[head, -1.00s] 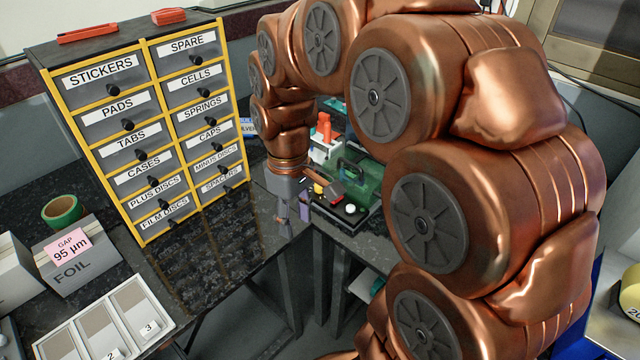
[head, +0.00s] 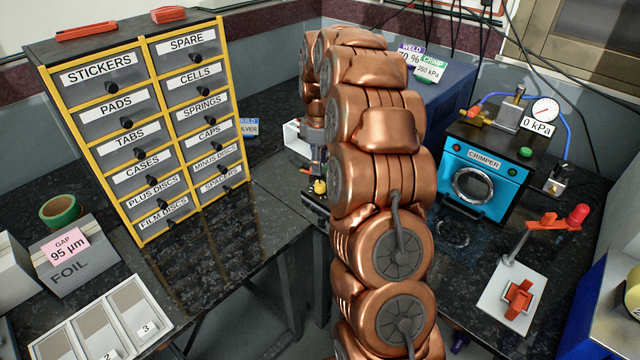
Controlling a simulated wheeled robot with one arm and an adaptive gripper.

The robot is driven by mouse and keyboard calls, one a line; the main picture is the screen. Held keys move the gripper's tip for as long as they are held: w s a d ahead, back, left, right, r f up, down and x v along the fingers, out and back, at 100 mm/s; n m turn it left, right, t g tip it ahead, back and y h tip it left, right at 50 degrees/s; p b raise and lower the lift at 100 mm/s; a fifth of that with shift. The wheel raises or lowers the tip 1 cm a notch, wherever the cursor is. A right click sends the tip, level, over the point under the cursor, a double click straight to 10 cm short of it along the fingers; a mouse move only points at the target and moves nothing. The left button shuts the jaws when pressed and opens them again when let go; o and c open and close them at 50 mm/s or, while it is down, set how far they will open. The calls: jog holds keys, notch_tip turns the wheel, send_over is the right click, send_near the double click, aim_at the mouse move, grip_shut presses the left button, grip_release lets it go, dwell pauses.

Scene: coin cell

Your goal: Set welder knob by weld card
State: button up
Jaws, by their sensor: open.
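The purple weld card (head: 411,54) stands at the back on the blue-grey cabinet; its figure reads about 70 %, with the first digit partly covered by my arm. My gripper (head: 314,168) hangs at the left side of my arm, small and partly hidden, with its jaws open. Just below it is a small yellow part (head: 319,187) on a dark device at the bench edge. My arm hides most of that device. I cannot make out the welder knob or its setting, nor whether my gripper touches anything.
A crimp card (head: 429,69) reading 350 kPa is beside the weld card. The blue crimper (head: 484,170), its 0 kPa gauge (head: 543,113) and an orange-handled tool (head: 520,297) are right of my arm. A labelled drawer cabinet (head: 133,130) stands left.

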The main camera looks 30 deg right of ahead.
aim_at(321, 184)
jog(key=shift+w+d+f, duration=0.15)
jog(key=shift+d+f, duration=0.15)
jog(key=shift+f, duration=0.05)
notch_tip(321, 184, down, 8)
jog(key=shift+r+p, duration=0.25)
jog(key=shift+p, duration=0.7)
grip_shut()
